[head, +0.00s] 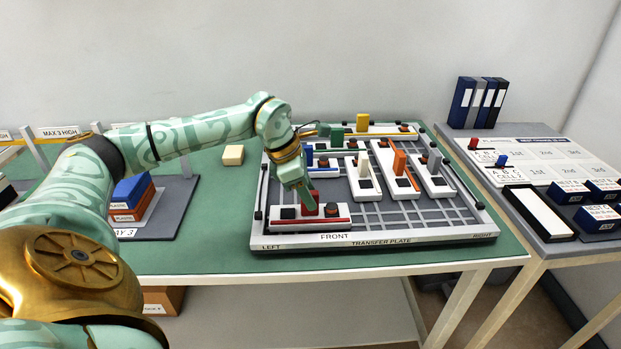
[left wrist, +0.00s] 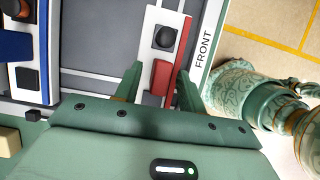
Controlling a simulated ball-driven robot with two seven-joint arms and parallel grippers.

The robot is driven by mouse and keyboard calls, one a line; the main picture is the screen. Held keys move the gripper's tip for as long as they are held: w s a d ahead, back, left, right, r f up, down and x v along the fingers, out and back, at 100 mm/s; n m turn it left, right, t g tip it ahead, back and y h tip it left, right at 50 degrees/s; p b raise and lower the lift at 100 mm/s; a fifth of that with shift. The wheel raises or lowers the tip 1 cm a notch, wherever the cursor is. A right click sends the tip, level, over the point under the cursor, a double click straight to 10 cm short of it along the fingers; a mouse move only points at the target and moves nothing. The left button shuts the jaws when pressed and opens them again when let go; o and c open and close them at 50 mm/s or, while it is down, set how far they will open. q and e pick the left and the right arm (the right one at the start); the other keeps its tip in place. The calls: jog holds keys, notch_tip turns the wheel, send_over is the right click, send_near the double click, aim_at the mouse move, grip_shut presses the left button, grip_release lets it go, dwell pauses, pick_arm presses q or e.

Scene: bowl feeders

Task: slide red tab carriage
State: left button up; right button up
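The red tab carriage (head: 341,222) is a white block with a red stripe at the front left of the transfer plate (head: 440,231). Its upright red tab (head: 308,197) stands near dark knobs. In the left wrist view the carriage (left wrist: 153,22) shows a dark knob (left wrist: 165,37) and the red tab (left wrist: 160,77). My left gripper (head: 305,190) points down over the tab. In the left wrist view its fingers (left wrist: 160,88) stand on both sides of the tab, with narrow gaps showing, so it looks open around it. My right gripper is not in view.
Carriages with blue (head: 309,156), green (head: 337,137), yellow (head: 362,122), white (head: 363,165), orange (head: 399,162) and grey (head: 434,161) tabs share the plate. Grid floor is bare at the plate's front right. A stack of coloured blocks (head: 131,194) stands at left.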

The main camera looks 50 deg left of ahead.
pick_arm(q)
jog(key=p+v, duration=0.3)
jog(key=v, duration=1)
jog(key=shift+a+r+p, duration=0.2)
jog(key=shift+r+p, duration=0.05)
jog(key=shift+p, duration=0.05)
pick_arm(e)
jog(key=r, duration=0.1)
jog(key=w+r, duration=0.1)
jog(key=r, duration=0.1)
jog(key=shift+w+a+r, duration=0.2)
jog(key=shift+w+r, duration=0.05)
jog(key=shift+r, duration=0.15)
pick_arm(q)
jog(key=shift+s, duration=0.1)
